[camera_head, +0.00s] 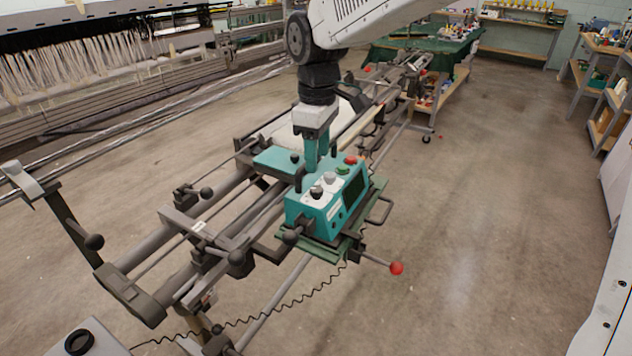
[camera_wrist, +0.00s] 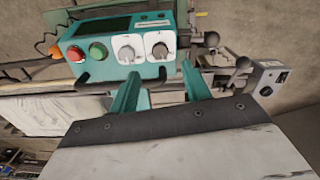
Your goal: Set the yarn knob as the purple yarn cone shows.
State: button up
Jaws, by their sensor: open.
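A teal control box (camera_head: 322,208) sits on the loom carriage, and it also shows in the wrist view (camera_wrist: 62,45). It carries two grey knobs on white plates, a left knob (camera_wrist: 127,54) and a right knob (camera_wrist: 160,50). Their labels are too small to read, so I cannot tell which is the yarn knob. My gripper (camera_head: 312,165) is open and empty above the box's back edge. In the wrist view its teal fingers (camera_wrist: 161,72) are spread below the knobs, apart from them. I cannot make out a purple yarn cone.
A red button (camera_wrist: 75,54) and a green button (camera_wrist: 97,51) sit beside the knobs. Dark handles stand on the box. A red-ball lever (camera_head: 396,268) sticks out at its front right. A grey box (camera_head: 95,340) is at lower left. Floor at right is clear.

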aim_at(317, 188)
notch_tip(317, 188, down, 8)
jog(key=shift+a+r, duration=0.1)
dwell(0.4)
jog(key=c, duration=1)
